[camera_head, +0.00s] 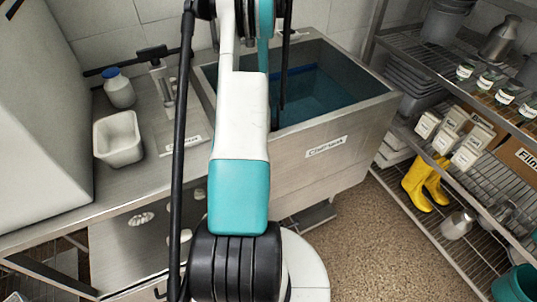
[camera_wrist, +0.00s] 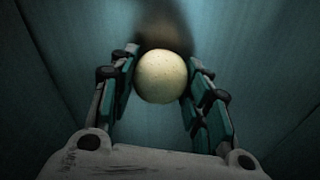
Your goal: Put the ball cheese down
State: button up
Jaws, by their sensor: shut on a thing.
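The ball cheese (camera_wrist: 160,77) is a round, pale cream ball in the wrist view. My gripper (camera_wrist: 160,68) is shut on it, with one teal-and-grey finger on each side. A dark shadow lies just beyond the ball on a blue-green surface. I cannot tell whether the ball touches that surface. In the head view my arm reaches over the labelled metal vat (camera_head: 320,153), which has blue-green inside. My gripper and the ball are hidden there.
Left of the vat is a metal counter (camera_head: 75,205) with an empty white tub (camera_head: 118,140) and a blue-capped bottle (camera_head: 119,88). Wire shelves (camera_head: 420,55) with jars, cartons and yellow boots (camera_head: 417,185) stand at right. Speckled floor (camera_head: 370,240) is clear between.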

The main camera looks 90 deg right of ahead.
jog(key=shift+f, duration=0.45)
jog(key=shift+f, duration=0.1)
jog(key=o, duration=1.1)
jog(key=r+p, duration=0.1)
jog(key=r, duration=0.3)
jog(key=w+r+p, duration=0.1)
jog(key=r+p, duration=0.1)
jog(key=r, duration=0.2)
jog(key=r+p, duration=0.1)
jog(key=r, duration=0.3)
jog(key=shift+w+a+r, duration=0.1)
jog(key=shift+w+a, duration=0.1)
jog(key=shift+a, duration=0.05)
